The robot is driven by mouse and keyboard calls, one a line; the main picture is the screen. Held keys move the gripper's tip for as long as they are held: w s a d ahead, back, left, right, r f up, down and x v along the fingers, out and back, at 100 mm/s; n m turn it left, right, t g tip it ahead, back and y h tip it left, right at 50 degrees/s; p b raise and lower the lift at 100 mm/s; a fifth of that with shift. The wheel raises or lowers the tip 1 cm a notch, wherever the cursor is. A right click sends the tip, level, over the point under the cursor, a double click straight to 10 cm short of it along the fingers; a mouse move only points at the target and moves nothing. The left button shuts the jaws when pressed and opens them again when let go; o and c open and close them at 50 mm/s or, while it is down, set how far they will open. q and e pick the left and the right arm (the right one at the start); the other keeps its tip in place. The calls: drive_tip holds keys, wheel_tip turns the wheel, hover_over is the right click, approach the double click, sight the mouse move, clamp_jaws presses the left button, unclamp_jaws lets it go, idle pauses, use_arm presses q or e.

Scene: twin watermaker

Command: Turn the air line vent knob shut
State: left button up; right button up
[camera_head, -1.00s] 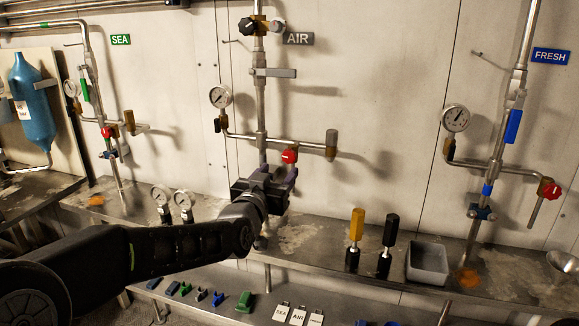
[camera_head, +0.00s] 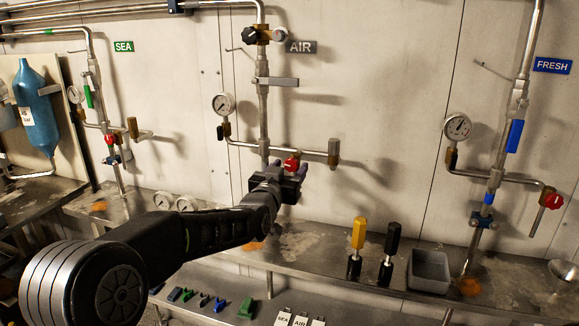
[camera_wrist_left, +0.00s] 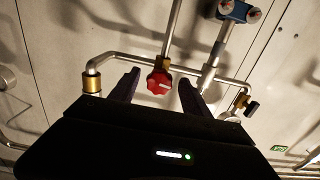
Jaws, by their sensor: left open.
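The red vent knob (camera_head: 291,165) sits on the AIR pipe's side branch, below the AIR sign (camera_head: 301,47). My left gripper (camera_head: 289,170) is at the knob from below, its dark fingers spread. In the left wrist view the red knob (camera_wrist_left: 159,83) shows between the two open fingers of my left gripper (camera_wrist_left: 158,86), with a visible gap on each side. I cannot tell how far it reaches between the fingertips. The gripper body hides part of the AIR pipe below the knob. My right gripper is not in view.
A pressure gauge (camera_head: 223,104) and a brass-ended branch pipe (camera_head: 333,152) flank the knob. The shelf below holds a yellow-handled tool (camera_head: 358,235), a black-handled tool (camera_head: 390,240) and a grey bin (camera_head: 429,270). The wall right of the branch is bare.

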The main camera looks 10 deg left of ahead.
use_arm(q)
drive_tip(key=shift+w, duration=0.15)
drive_tip(key=shift+c, duration=0.2)
clamp_jaws()
idle(0.4)
